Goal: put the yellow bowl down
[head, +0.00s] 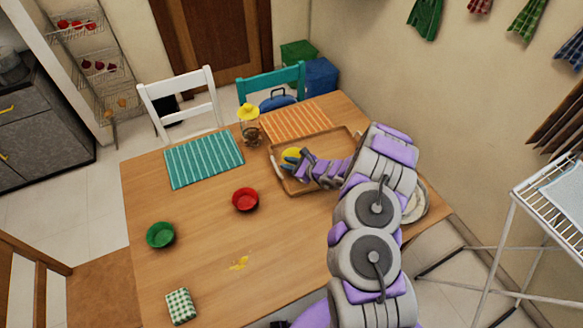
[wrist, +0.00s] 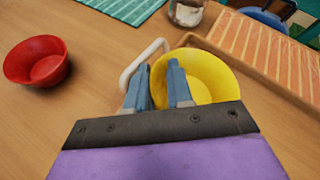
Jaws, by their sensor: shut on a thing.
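The yellow bowl (head: 292,153) is at the left part of the wooden tray (head: 335,132) in the head view. In the wrist view the yellow bowl (wrist: 212,72) is tilted, with its inside showing. My gripper (head: 291,163) is shut on the bowl's near left edge. In the wrist view its two blue-grey fingers (wrist: 158,80) stand on either side of that edge. I cannot tell whether the bowl touches the tray or is held just above it. My arm hides the tray's right part.
A red bowl (head: 245,199) and a green bowl (head: 160,235) stand left on the table. A yellow-topped jar (head: 249,128) stands behind the tray, near a teal striped mat (head: 204,160) and an orange striped mat (head: 296,122). A checked cloth (head: 181,306) lies in front. The table's middle is mostly clear.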

